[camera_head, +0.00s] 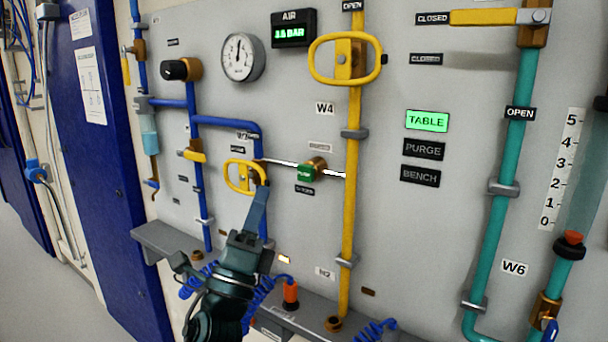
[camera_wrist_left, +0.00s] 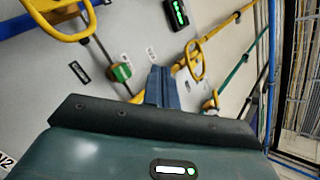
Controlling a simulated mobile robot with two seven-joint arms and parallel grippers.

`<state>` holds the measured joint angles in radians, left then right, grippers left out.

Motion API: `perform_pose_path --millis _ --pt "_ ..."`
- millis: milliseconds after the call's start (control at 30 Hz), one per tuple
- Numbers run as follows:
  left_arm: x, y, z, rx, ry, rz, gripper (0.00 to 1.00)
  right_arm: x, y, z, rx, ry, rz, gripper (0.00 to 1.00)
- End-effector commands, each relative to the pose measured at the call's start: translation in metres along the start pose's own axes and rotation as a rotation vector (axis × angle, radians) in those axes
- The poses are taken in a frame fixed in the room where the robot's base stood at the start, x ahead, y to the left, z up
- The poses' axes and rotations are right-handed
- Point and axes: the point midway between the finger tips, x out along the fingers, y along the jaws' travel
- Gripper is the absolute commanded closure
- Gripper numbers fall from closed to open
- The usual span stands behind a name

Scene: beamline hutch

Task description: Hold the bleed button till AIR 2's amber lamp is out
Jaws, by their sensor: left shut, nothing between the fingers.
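My left gripper (camera_head: 262,190) is shut and empty. Its fingertips point up at the panel, just in front of the lower right of a small yellow oval handle (camera_head: 233,178); I cannot tell if they touch. In the left wrist view the shut fingers (camera_wrist_left: 161,75) stand out over the panel, with that handle (camera_wrist_left: 60,18) at upper left. A small pale amber light (camera_head: 284,259) glows low on the panel, right of my gripper; its label cannot be read. The AIR display (camera_head: 293,33) is lit green. I cannot make out a bleed button or an AIR 2 label. My right gripper is not in view.
A green valve block (camera_head: 306,173) sits right of my fingers. A yellow pipe (camera_head: 350,215) with a large oval handle (camera_head: 318,66) stands further right. An orange plug (camera_head: 290,292) and blue coiled hoses (camera_head: 256,297) lie close beside my wrist. A grey ledge (camera_head: 160,238) runs below.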

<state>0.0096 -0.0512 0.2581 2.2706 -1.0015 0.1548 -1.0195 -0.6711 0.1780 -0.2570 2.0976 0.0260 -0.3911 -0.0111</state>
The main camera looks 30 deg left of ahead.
Motion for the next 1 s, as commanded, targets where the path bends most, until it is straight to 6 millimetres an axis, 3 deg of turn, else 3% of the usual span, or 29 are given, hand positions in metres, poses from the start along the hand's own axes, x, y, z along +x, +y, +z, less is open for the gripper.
perform_pose_path --millis 600,1000 --pt "0.05 0.038 -0.038 -0.002 0.0 -0.001 1.0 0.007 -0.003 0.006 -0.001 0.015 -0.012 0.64" --pt "0.061 0.044 -0.044 -0.001 0.001 0.0 1.0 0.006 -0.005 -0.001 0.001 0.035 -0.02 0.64"
